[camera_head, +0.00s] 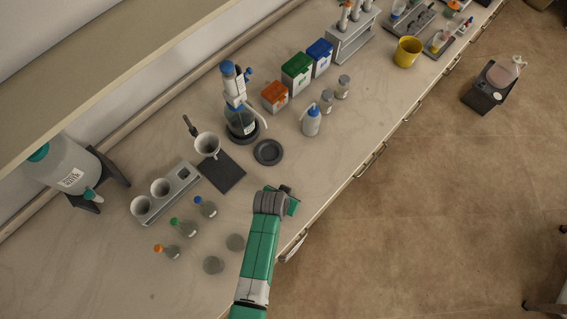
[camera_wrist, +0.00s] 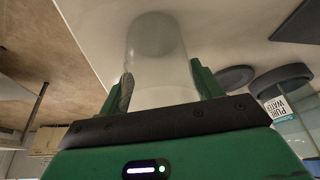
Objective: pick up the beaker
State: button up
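The clear glass beaker (camera_wrist: 157,55) fills the middle of the wrist view, which shows the scene upside down. It lies between the two green fingers of my gripper (camera_wrist: 162,88), one on each side. The left finger meets the glass edge in the picture; on the right, contact is unclear. I cannot tell whether the fingers press on it or only flank it. In the head view my gripper (camera_head: 290,200) is low near the bench's front edge, and my wrist hides the beaker there.
A round black dish (camera_head: 268,152) and a dark square plate (camera_head: 222,172) lie beyond my gripper. A wash bottle (camera_head: 312,121) stands further along. Small flasks with coloured caps, including a blue-capped one (camera_head: 206,207), stand to the left. The bench edge and a drawer handle (camera_head: 293,246) are close.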

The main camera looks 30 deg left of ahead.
jog(key=c, duration=0.5)
jog(key=shift+r, duration=0.1)
jog(key=shift+r, duration=0.3)
jog(key=v, duration=0.2)
jog(key=shift+d+r, duration=0.1)
jog(key=shift+r, duration=0.3)
jog(key=shift+s+d+r+b, duration=0.2)
jog(key=shift+s+r, duration=0.05)
jog(key=shift+s, duration=2.3)
jog(key=shift+s+d+r+b, duration=0.2)
jog(key=shift+s+d+r, duration=0.05)
jog(key=shift+s, duration=2.25)
jog(key=shift+s+d+r+b, duration=0.2)
jog(key=shift+s+r, duration=0.05)
jog(key=shift+s, duration=2.3)
